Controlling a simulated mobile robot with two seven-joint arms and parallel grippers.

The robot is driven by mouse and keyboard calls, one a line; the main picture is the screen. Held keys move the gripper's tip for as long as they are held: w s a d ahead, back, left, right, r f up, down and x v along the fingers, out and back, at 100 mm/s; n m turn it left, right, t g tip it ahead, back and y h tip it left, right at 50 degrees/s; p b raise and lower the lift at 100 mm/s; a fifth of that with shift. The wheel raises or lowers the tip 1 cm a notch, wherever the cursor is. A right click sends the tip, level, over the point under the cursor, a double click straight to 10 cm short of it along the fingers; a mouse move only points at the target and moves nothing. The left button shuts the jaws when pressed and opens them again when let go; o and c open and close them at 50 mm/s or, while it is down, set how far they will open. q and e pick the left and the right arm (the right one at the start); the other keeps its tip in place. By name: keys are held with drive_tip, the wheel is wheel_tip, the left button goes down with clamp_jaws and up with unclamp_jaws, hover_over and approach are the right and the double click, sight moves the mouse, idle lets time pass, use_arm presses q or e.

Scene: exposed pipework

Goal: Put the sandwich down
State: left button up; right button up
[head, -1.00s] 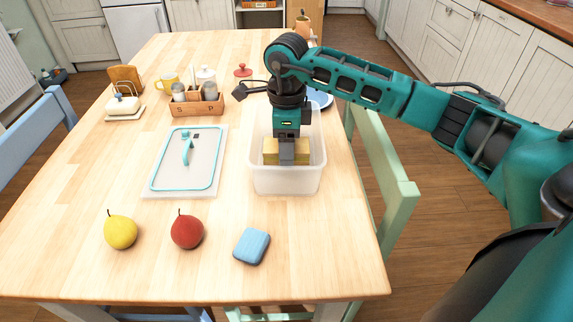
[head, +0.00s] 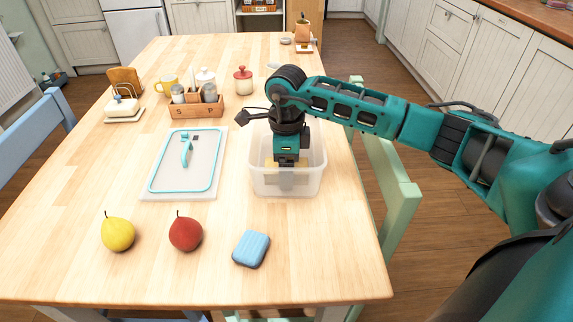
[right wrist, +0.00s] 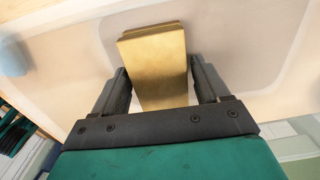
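The sandwich, a yellow-brown block (right wrist: 158,65), stands between the two dark fingers of my right gripper (right wrist: 160,82) in the right wrist view. The fingers lie close against its sides, and I take it as gripped. In the head view my right gripper (head: 287,165) reaches down into a translucent white container (head: 286,187). Only a little of the sandwich (head: 271,164) shows there, low inside; whether it touches the container floor is hidden. The container's lid (head: 178,172), with a teal rim, lies flat on the table to the left. My left gripper is out of view.
On the wooden table (head: 120,280) are a yellow pear (head: 118,234), a red pear (head: 186,234) and a blue sponge-like block (head: 251,249) in front. A condiment caddy (head: 196,108) and a red-lidded jar (head: 243,82) stand behind. A green chair (head: 396,198) is at the right edge.

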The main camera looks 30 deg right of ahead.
drive_tip(key=shift+o, duration=1.1)
drive_tip(key=shift+r, duration=0.2)
wheel_tip(320, 180, up, 12)
drive_tip(key=p, duration=0.2)
